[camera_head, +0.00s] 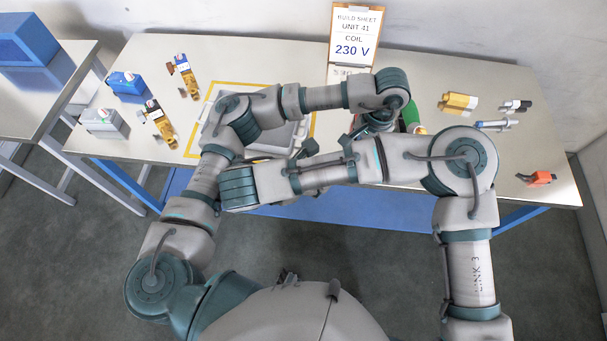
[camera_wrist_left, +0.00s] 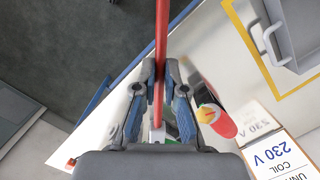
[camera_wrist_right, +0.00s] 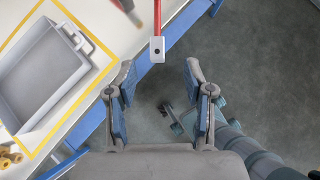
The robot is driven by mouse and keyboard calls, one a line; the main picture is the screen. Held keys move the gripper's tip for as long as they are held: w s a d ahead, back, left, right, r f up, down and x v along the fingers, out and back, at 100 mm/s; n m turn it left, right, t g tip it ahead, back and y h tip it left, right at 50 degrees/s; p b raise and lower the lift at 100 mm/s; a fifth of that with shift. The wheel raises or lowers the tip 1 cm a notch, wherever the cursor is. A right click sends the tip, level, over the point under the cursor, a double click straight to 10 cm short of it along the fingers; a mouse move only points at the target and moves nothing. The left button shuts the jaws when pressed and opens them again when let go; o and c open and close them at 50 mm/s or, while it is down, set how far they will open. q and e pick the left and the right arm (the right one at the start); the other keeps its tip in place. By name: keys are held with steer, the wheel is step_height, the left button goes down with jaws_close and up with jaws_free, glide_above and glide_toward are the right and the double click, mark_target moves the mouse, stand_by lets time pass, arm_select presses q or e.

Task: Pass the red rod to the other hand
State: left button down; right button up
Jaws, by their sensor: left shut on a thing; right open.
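The red rod (camera_wrist_left: 162,40) is long and thin and stands between the fingers of my left gripper (camera_wrist_left: 159,95), which is shut on it. In the right wrist view the rod (camera_wrist_right: 157,15) ends in a pale square end piece (camera_wrist_right: 157,49) with a dark hole. My right gripper (camera_wrist_right: 160,100) is open and empty, with that end piece just beyond its fingertips and roughly centred between them. In the head view my arms cross over the table and hide both gripper tips and the rod.
A grey tray (camera_wrist_right: 18,122) sits inside a yellow outline on the table (camera_head: 150,65). A build sheet (camera_head: 356,35) stands at the back. Several small parts lie at both table sides.

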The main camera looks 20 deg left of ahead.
arm_select(q)
steer(key=shift+a, duration=0.15)
arm_select(e)
steer(key=x, duration=0.9)
steer(key=shift+a, duration=0.1)
jaws_close()
arm_select(q)
steer(key=c, duration=1.2)
jaws_free()
steer(key=shift+o, duration=0.2)
